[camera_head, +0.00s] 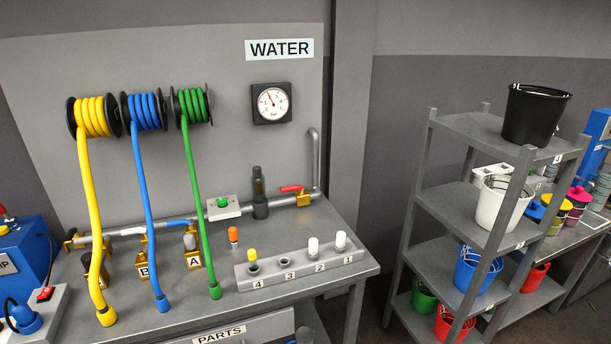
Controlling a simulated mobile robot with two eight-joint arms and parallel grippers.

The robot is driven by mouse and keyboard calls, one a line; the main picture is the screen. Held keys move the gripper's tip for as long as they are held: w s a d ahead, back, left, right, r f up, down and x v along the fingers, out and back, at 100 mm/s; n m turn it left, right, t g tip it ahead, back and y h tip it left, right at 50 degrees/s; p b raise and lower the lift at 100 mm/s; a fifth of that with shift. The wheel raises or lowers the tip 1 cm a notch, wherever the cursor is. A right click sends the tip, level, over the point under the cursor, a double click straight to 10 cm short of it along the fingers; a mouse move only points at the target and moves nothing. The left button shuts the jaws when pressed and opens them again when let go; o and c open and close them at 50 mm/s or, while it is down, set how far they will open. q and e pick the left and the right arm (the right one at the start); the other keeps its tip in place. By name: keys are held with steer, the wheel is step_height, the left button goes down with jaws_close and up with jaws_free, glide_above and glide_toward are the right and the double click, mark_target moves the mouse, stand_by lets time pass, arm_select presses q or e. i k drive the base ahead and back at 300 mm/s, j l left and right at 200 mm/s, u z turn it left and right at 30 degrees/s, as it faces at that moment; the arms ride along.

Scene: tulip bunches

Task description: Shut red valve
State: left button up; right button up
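The red valve is a red lever handle (291,188) on a brass valve body (303,199). It sits on the grey pipe (282,202) at the back right of the workbench, just left of where the pipe bends upward. The lever points left from the body and looks roughly in line with the pipe. A dark cylindrical fitting (259,190) stands close to the lever's left. Nothing covers the lever. Neither of my grippers is in view.
A pressure gauge (271,103) hangs above. Yellow (92,210), blue (147,210) and green hoses (197,210) hang in front of the pipe's left part. A numbered grey rack (300,268) with plugs stands in front of the valve. A shelf with buckets (490,215) stands right.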

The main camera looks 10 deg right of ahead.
mark_target(292, 188)
steer(key=i+l+z, duration=0.15)
steer(key=i, duration=0.3)
steer(key=i+l+z, duration=0.1)
steer(key=i, duration=0.35)
steer(key=i+j+u, duration=0.15)
steer(key=u, duration=0.25)
